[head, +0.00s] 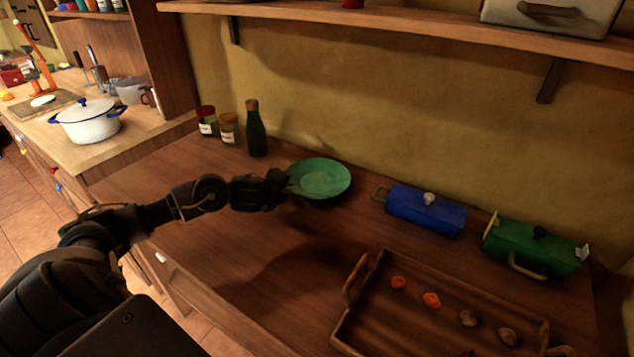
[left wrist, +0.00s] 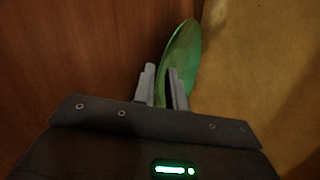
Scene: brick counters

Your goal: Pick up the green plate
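The green plate (head: 322,178) is a shallow round dish above the back of the brown wooden counter, near the wall. My left gripper (head: 287,187) reaches in from the left and meets the plate's left rim. In the left wrist view the plate (left wrist: 184,55) shows nearly edge-on. Its rim runs down between the two close-set grey fingers of my left gripper (left wrist: 163,88), which look shut on it. Whether the plate touches the counter is hard to tell. My right gripper is not in view.
A dark bottle (head: 256,132) and two jars (head: 229,129) stand behind and left of the plate. A blue lidded dish (head: 425,212) and a green lidded box (head: 532,249) stand to the right. A wooden tray (head: 365,318) with several small items lies in front.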

